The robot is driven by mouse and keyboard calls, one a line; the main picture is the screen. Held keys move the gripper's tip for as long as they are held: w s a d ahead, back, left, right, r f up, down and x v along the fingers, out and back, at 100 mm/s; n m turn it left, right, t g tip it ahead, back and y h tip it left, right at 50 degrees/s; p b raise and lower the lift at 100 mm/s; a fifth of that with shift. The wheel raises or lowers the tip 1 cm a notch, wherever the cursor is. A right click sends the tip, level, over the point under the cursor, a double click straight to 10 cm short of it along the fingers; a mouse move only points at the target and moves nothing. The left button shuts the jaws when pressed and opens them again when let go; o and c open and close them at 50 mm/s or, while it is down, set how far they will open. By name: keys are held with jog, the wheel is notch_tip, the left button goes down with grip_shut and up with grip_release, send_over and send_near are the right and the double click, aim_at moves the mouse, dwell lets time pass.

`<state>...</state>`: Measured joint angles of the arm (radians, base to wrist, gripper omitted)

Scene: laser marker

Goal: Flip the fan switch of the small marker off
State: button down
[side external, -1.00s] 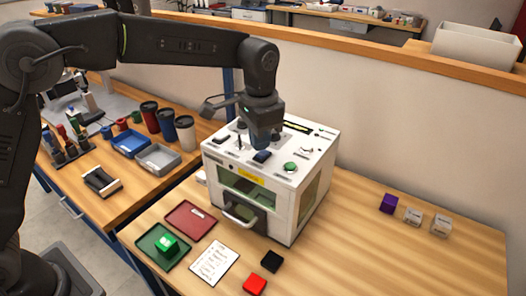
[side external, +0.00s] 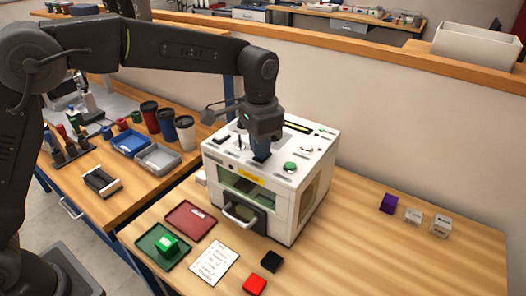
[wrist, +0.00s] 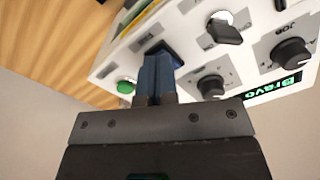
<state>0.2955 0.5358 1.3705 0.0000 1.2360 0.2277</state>
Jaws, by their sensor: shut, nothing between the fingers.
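The small marker (side external: 250,190) is a white box-shaped machine on the wooden table, with controls on its top panel. A black rocker switch (side external: 261,158) sits on the panel near the front edge; its label is too small to read. My gripper (side external: 261,153) is shut and empty, pointing down at this rocker. In the wrist view the blue fingertips (wrist: 160,60) are at the black rocker (wrist: 175,52) and partly cover it. They look in contact or very close; I cannot tell which. The rocker's position is hidden.
On the panel are a green button (wrist: 125,87), a key-like switch (wrist: 224,30) and black knobs (wrist: 291,52). A red tray (side external: 190,220), a green tray (side external: 150,262) with a green cube, and a paper sheet (side external: 213,262) lie in front.

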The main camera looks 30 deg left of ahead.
jog(key=shift+f, duration=0.4)
jog(key=shift+r, duration=0.1)
jog(key=shift+r, duration=3.45)
jog(key=shift+s+a+r, duration=0.15)
jog(key=shift+a+r, duration=0.05)
jog(key=shift+r, duration=0.05)
jog(key=s+a+r+n+t, duration=0.3)
jog(key=s+a+r, duration=0.2)
jog(key=s+a, duration=0.6)
jog(key=s+a+f+n+t, duration=0.1)
jog(key=s+f, duration=0.1)
jog(key=s, duration=0.5)
jog(key=s+a+f+n+t, duration=0.1)
jog(key=s+a+f+n, duration=0.1)
jog(key=s, duration=0.5)
jog(key=shift+s+f+t, duration=0.3)
jog(key=shift+s+f, duration=0.05)
jog(key=shift+f, duration=0.45)
